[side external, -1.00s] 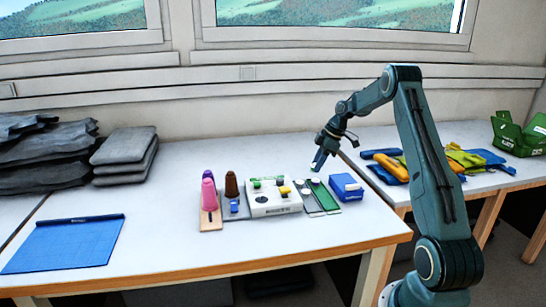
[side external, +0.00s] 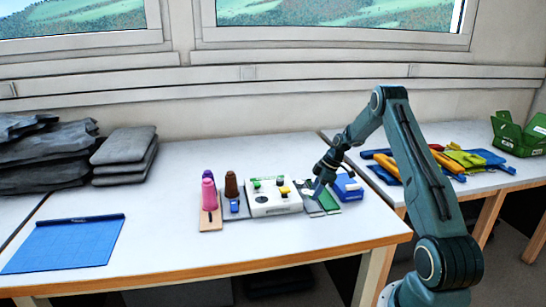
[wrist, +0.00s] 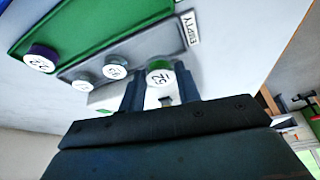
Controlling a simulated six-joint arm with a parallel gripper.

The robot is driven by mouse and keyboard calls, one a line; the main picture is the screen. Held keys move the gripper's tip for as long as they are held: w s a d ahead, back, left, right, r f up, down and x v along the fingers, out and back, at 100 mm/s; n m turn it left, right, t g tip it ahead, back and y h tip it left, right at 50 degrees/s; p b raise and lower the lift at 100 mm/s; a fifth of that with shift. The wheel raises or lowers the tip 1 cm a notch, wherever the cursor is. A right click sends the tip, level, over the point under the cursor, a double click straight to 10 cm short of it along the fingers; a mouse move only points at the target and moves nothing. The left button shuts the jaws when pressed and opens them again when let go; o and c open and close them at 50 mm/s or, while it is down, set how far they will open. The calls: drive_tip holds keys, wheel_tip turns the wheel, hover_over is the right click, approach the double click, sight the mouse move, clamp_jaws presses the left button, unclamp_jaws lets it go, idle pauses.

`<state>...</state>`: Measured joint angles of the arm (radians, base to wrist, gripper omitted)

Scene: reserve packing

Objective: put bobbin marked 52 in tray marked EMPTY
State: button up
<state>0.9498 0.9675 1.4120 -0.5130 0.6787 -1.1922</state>
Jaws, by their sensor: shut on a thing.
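My gripper (wrist: 160,92) is shut on a bobbin (wrist: 158,75) whose round white end reads 52, with some green showing on its side. In the side external view my gripper (side external: 314,190) is low over the trays, and the bobbin in it is too small to make out. The grey tray with the EMPTY label (wrist: 153,46) lies just beyond the held bobbin in the wrist view. It shows as a narrow grey strip (side external: 311,207) in the side external view, partly hidden by my gripper. Whether the bobbin touches anything below is unclear.
A green tray (wrist: 100,18) lies beside the grey one. Two grey-topped bobbins (wrist: 115,68) and a purple-rimmed one (wrist: 40,60) are close by. A white block (side external: 272,205) stands left of my gripper and a blue box (side external: 347,188) right.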

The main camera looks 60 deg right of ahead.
drive_tip(key=shift+f, duration=1.9)
drive_tip(key=o, duration=0.7)
drive_tip(key=shift+f, duration=0.1)
drive_tip(key=shift+c, duration=0.2)
drive_tip(key=v, duration=1.2)
drive_tip(key=shift+s, duration=0.1)
